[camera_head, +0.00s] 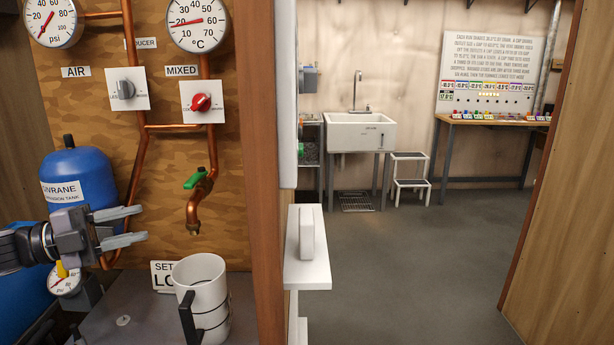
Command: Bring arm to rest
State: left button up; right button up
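My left gripper (143,223) comes in from the left edge. Its two grey fingers point right and are spread apart with nothing between them. It is in front of the blue expansion tank (75,170) and left of the copper tap (199,195) with the green handle. A white mug (203,280) with a black handle stands on the grey surface below the tap, to the right of and below the gripper. The gripper touches neither tap nor mug as far as I can see. My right gripper is not in view.
A wooden panel (225,155) carries gauges, a grey knob (125,88), a red knob (201,102) and copper pipes close by. A wooden post (262,170) and a white ledge (308,268) stand to the right. Beyond are open floor (420,270), a sink (360,133) and a bench (490,122).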

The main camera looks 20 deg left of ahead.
aim_at(187, 310)
pick_arm(q)
jog(key=d+f+n, duration=0.2)
jog(key=d+f, duration=0.1)
jog(key=f, duration=0.2)
jog(key=d+f+n+t+y, duration=0.1)
jog(key=d+f+n, duration=0.1)
jog(key=f, duration=0.3)
jog(key=d+f+n+y, duration=0.1)
jog(key=d+f+n, duration=0.1)
jog(key=d+f, duration=0.2)
jog(key=shift+w+d+f+n+t, duration=0.15)
jog(key=shift+f+n+t, duration=0.2)
jog(key=shift+f, duration=0.6)
jog(key=s+d+f+n+g+y, duration=0.2)
jog(key=s+d+f+n+y, duration=0.2)
jog(key=s+d+f+n, duration=0.3)
jog(key=s+d+f+n+g+y, duration=0.1)
jog(key=s+d+f+n+y, duration=0.4)
jog(key=s+f, duration=0.6)
notch_tip(187, 310, down, 4)
jog(key=d+n, duration=0.2)
jog(key=n, duration=0.1)
jog(key=shift+d+g+p, duration=0.35)
jog(key=shift+f, duration=0.1)
